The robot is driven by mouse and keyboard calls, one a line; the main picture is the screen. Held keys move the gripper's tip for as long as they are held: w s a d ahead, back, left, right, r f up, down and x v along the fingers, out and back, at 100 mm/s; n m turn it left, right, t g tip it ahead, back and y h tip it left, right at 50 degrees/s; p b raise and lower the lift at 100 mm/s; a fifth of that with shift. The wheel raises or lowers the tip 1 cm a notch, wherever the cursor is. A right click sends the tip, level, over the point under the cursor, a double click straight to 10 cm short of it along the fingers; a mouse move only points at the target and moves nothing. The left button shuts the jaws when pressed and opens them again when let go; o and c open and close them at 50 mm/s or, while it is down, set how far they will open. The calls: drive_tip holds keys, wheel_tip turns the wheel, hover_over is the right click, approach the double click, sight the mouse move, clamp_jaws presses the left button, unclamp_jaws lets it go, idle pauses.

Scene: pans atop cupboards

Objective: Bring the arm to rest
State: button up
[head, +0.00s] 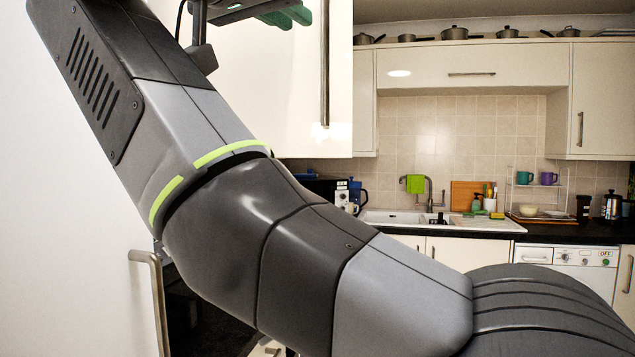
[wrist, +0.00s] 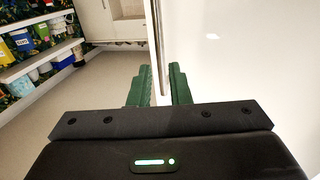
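My gripper (wrist: 160,75) has two green fingers, which show in the wrist view with a narrow gap between them. A thin vertical bar or door edge (wrist: 157,35) lines up with this gap. I cannot tell whether it lies between the fingers or beyond them. In the head view my gripper (head: 290,14) is at the top, cut off by the frame edge, in front of a white cupboard door (head: 265,90) with a long vertical handle (head: 325,65). My arm is raised and bent across the left and middle of the head view. I see nothing held.
A counter with a sink (head: 400,217) and a dish rack (head: 540,195) runs along the back. Several pans (head: 455,33) stand atop the cupboards. A lower vertical handle (head: 155,290) is close at left. The wrist view shows shelves (wrist: 40,65) at left and clear floor (wrist: 100,85).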

sight(323, 38)
drive_tip(key=shift+v, duration=2.05)
drive_tip(key=shift+x, duration=7.1)
drive_tip(key=shift+f, duration=0.1)
